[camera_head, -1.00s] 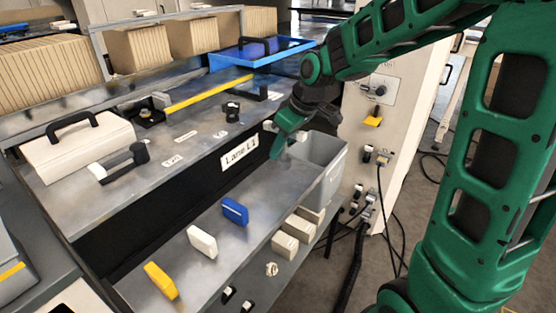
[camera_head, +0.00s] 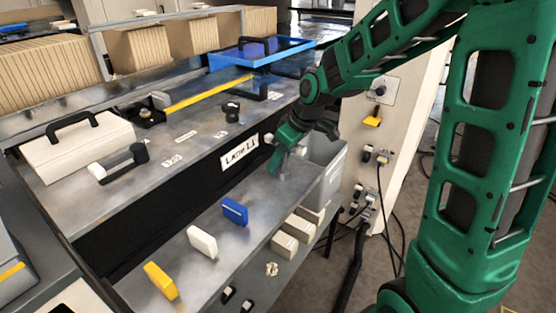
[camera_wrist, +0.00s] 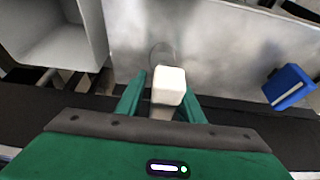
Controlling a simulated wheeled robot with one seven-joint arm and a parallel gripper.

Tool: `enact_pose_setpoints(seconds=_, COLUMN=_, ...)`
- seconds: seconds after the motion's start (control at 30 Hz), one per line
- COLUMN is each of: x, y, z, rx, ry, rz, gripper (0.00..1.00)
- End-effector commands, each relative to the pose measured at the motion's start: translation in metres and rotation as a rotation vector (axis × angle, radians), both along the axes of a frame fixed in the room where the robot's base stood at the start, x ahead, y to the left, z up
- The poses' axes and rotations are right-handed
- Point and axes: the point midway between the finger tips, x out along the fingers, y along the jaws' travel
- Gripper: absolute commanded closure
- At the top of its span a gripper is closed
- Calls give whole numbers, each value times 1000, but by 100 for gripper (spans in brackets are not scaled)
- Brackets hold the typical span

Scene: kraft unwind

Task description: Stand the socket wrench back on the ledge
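The socket wrench shows in the wrist view as a pale block-like end (camera_wrist: 169,87) between my green fingers, with a round grey shape just beyond it over the metal. I take this to be the wrench; its full shape is hidden. My gripper (camera_wrist: 165,92) is closed around it, though contact at the left finger is hard to see. In the head view my gripper (camera_head: 281,157) points down, low over the right end of the metal ledge (camera_head: 190,270). I cannot tell whether the wrench touches the ledge.
A grey bin (camera_head: 330,165) stands just right of my gripper. Blue (camera_head: 235,211), white (camera_head: 202,241) and yellow (camera_head: 160,281) blocks stand along the ledge to the left. The raised deck's front, with a lane label (camera_head: 239,154), is behind. Bare ledge lies between gripper and blue block.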

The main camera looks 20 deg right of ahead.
Motion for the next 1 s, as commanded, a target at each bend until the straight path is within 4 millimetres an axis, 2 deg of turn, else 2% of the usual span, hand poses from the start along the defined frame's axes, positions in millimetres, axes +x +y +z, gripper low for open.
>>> enact_pose_setpoints(seconds=0.27, x=-1, y=-1, z=7, rx=0, ry=-3, rz=-1, gripper=66)
enact_pose_setpoints(seconds=0.37, x=-5, y=-4, z=18, rx=0, ry=-4, rz=-1, gripper=66)
enact_pose_setpoints(seconds=0.8, x=-31, y=-24, z=93, rx=-1, ry=-3, rz=-1, gripper=66)
enact_pose_setpoints(seconds=1.0, x=-38, y=-27, z=109, rx=0, ry=-1, rz=1, gripper=66)
